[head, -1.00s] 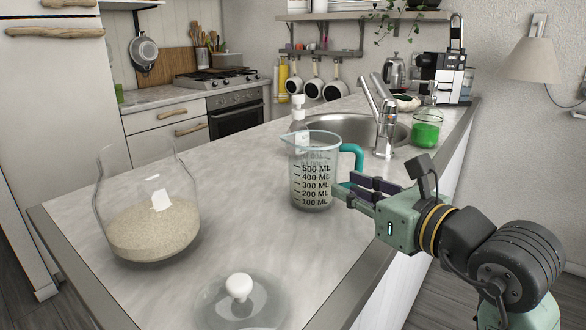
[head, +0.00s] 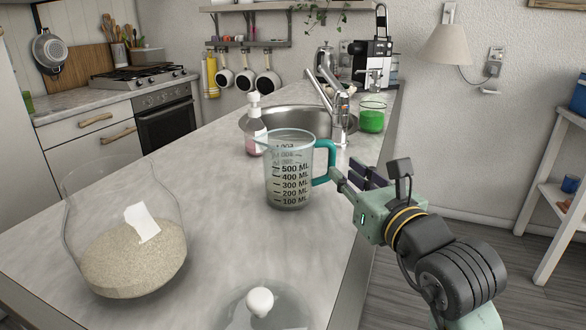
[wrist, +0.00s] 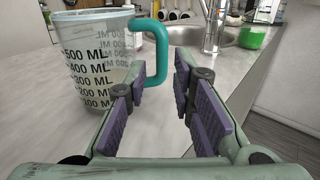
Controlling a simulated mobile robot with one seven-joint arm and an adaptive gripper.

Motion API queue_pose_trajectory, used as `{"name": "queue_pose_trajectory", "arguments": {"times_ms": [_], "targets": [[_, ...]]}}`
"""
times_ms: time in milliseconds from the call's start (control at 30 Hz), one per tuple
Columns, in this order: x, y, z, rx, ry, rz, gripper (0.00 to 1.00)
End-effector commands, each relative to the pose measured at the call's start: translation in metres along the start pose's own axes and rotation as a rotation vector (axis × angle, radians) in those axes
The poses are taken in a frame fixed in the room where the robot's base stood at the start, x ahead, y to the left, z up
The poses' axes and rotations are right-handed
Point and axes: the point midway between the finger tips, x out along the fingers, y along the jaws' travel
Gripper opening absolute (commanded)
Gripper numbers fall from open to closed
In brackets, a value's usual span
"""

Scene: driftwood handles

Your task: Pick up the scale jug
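The scale jug (head: 287,178) is a clear measuring jug with black millilitre marks and a teal handle (head: 326,166). It stands upright on the counter, handle toward the right. My gripper (head: 354,176) is just right of the handle, at about its lower part.
A glass jar of grain (head: 128,255) stands at front left, with a glass lid (head: 262,303) at the front edge. Behind the jug are a soap bottle (head: 255,135), the sink tap (head: 340,110) and a green-filled glass (head: 372,118). The counter's left middle is clear.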

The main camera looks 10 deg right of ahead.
Motion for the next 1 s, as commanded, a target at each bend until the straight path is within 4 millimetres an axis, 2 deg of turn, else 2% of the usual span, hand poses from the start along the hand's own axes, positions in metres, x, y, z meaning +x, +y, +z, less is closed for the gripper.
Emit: {"name": "queue_pose_trajectory", "arguments": {"times_ms": [100,267,500,600,867,1000], "targets": [[0.014,0.000,0.001,0.001,0.001,0.001,0.23],[0.025,-0.001,0.003,0.001,0.001,0.001,0.23],[0.060,-0.003,0.005,0.001,0.001,0.003,0.23],[0.068,-0.003,0.003,0.000,0.002,0.000,0.23],[0.070,-0.003,0.002,0.000,0.000,0.000,0.22],[0.069,-0.003,0.002,0.000,0.000,0.000,0.13]]}}
